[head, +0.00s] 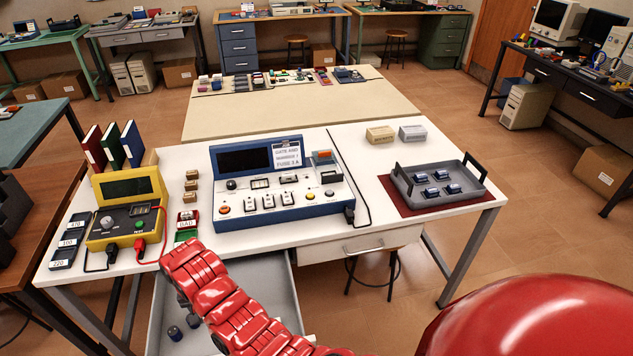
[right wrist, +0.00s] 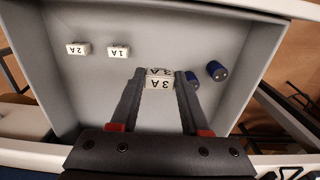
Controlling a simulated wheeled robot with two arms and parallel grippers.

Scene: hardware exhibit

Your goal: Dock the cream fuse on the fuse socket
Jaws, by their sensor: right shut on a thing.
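In the right wrist view, my right gripper (right wrist: 160,76) is shut on a cream block marked 3 A, the cream fuse (right wrist: 159,84), inside an open grey drawer (right wrist: 110,110). The head view shows my red right arm reaching down to this drawer (head: 280,285); the gripper and the held fuse are hidden there. A blue and white console (head: 275,202) stands on the white table, with a sign (head: 287,157) that mentions fuse 3 A. I cannot tell for sure which console fitting is the fuse socket. My left gripper is not in view.
Cream blocks marked 2A (right wrist: 78,48) and 1A (right wrist: 118,51) and dark blue cylinders (right wrist: 216,71) lie in the drawer. A yellow meter (head: 128,207) stands left of the console.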

